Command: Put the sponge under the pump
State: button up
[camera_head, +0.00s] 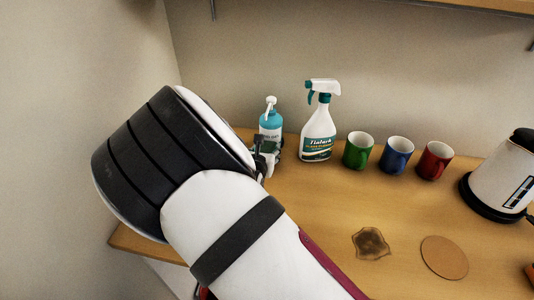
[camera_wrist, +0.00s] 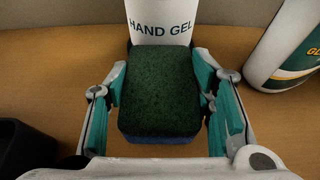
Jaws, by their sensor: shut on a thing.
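The sponge (camera_wrist: 160,88), with a dark green top and a blue lower layer, is between the fingers of my gripper (camera_wrist: 162,95) in the wrist view. My gripper is shut on it. The pump (camera_head: 270,122) is a hand gel bottle with a teal upper part and white head at the back left of the table. Its white lower part, with the words HAND GEL, also shows in the wrist view (camera_wrist: 161,25), right behind the sponge's far edge. I cannot tell whether they touch. In the head view my arm hides the sponge and most of the gripper.
A white spray bottle (camera_head: 318,135) stands just right of the pump. Green (camera_head: 358,152), blue (camera_head: 396,157) and red (camera_head: 433,162) mugs and a kettle (camera_head: 503,180) stand farther right. A brown stain (camera_head: 371,244) and a round cork mat (camera_head: 444,257) lie in front.

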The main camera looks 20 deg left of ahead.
jog(key=shift+f, duration=0.25)
jog(key=shift+c, duration=0.2)
jog(key=shift+f, duration=0.2)
jog(key=o, duration=0.8)
jog(key=shift+r, duration=0.2)
jog(key=shift+s+r, duration=0.15)
jog(key=shift+s, duration=0.2)
jog(key=v, duration=1.1)
jog(key=shift+s+d, duration=0.1)
jog(key=shift+d, duration=0.05)
